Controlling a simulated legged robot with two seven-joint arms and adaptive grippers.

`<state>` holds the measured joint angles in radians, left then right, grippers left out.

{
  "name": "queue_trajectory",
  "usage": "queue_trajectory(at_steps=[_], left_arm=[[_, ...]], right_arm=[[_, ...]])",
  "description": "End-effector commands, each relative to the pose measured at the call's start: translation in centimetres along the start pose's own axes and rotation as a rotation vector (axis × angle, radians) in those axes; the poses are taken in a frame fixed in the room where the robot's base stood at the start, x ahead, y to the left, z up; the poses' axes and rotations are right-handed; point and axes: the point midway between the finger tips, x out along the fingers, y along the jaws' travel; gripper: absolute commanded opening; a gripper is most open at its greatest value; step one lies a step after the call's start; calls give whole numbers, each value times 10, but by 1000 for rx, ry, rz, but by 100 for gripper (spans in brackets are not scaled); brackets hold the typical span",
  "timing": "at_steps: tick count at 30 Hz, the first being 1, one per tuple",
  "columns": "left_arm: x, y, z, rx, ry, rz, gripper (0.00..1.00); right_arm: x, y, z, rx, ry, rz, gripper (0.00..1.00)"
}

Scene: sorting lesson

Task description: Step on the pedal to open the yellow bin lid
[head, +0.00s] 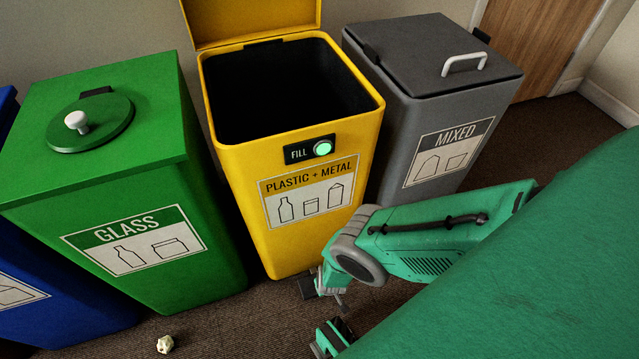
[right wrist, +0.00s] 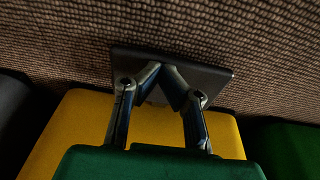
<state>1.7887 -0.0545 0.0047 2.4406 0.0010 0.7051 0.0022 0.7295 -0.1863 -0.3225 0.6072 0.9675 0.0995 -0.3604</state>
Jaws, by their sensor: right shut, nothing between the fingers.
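The yellow bin (head: 300,240), marked "PLASTIC + METAL", stands in the middle of the head view. Its yellow lid (head: 250,15) stands raised behind the dark opening. A round light by the word "FILL" glows green-white on its front. My right gripper (head: 322,287) is low at the foot of this bin. In the right wrist view, its shut, empty fingers (right wrist: 161,78) meet at a dark flat pedal (right wrist: 205,76) at the yellow bin's base and appear to touch it. The pedal is mostly hidden in the head view.
A green glass bin (head: 215,245) stands to the left, with a blue bin (head: 60,315) beyond it. A grey mixed bin (head: 400,140) with a closed lid stands to the right. A small pale crumpled thing (head: 165,344) lies on the brown floor in front.

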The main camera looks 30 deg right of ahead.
Motion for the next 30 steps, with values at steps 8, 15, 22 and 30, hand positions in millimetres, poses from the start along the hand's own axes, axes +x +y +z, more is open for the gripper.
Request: queue_trajectory(at_steps=[8,15,22,30], left_arm=[[-12,0,-1,0,0,0,79],[-12,0,0,0,2,0,79],[-12,0,0,0,3,0,79],[-12,0,0,0,3,0,79]], right_arm=[[-9,0,12,1,1,0,0],[-11,4,9,2,2,7,0],[-27,6,5,5,0,12,0],[-62,0,-3,1,-1,-2,0]])
